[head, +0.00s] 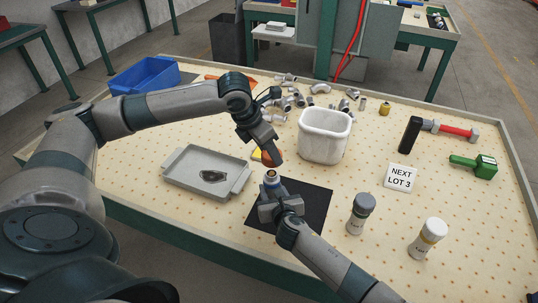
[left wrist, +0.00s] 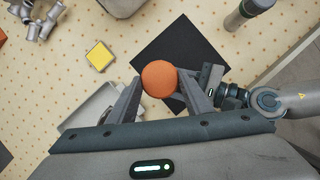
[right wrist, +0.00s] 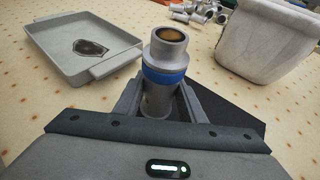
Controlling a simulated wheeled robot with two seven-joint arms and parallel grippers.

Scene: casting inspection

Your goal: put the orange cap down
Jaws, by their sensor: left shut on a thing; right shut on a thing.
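The orange cap (left wrist: 160,79) is between the fingertips of my left gripper (left wrist: 152,88), which is shut on it. In the head view the cap (head: 273,157) is partly hidden by the left gripper (head: 271,150), just above and beyond the bottle's mouth. My right gripper (right wrist: 158,100) is shut on a grey bottle with a blue band (right wrist: 164,75). The bottle is uncapped and its open top shows a yellowish inside. It is held upright over the black mat (head: 312,205); whether it touches the mat I cannot tell.
A grey tray (head: 172,179) with a dark piece stands left of the mat. A white bin (head: 324,137) stands behind it. A yellow block (left wrist: 100,56) lies nearby. Two capped bottles (head: 360,214) (head: 428,238) stand at right.

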